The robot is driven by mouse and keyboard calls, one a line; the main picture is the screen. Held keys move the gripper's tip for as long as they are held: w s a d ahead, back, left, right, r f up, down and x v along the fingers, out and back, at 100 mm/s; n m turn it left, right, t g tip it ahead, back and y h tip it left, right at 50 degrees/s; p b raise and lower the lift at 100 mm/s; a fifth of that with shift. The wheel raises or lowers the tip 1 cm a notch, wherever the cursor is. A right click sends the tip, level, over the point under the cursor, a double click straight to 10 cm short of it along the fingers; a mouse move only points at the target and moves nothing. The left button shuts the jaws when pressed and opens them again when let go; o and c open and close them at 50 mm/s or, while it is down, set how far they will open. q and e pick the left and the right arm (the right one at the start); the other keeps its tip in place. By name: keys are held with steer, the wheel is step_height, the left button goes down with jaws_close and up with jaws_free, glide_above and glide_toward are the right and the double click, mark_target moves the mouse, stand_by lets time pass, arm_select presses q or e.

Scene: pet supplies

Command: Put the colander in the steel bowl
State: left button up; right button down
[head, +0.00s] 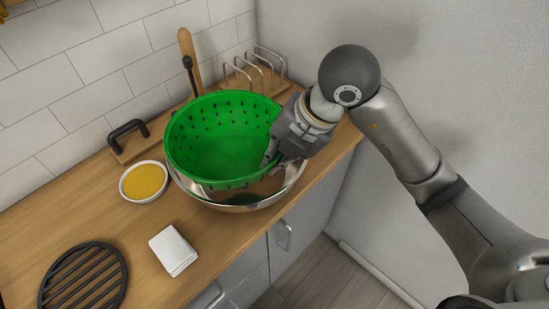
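The green colander (215,135) is in the upper left half of the head view, with its open side up and slightly tilted. Its lower part sits within the mouth of the shiny steel bowl (245,200), whose rim and front wall show below and to the right. Whether the colander touches the bowl's bottom is hidden. My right gripper (272,160) is at the colander's right rim, with one finger inside the wall; it looks shut on that rim, though the outer finger is partly hidden. My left gripper is not in view.
A small white bowl of yellow contents (144,181) stands left of the steel bowl. A white box (173,250) and a round black grate (84,278) lie in front. A wire rack (255,75) stands behind. The counter's right edge and a grey wall are close.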

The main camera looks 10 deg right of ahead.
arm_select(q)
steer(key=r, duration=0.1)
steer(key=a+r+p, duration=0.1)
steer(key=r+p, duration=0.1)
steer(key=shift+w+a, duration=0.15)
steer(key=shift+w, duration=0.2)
arm_select(e)
steer(key=w+d+f, duration=0.1)
steer(key=w+f, duration=0.5)
steer(key=f, duration=0.3)
steer(key=shift+d+f, duration=0.2)
steer(key=shift+d, duration=0.1)
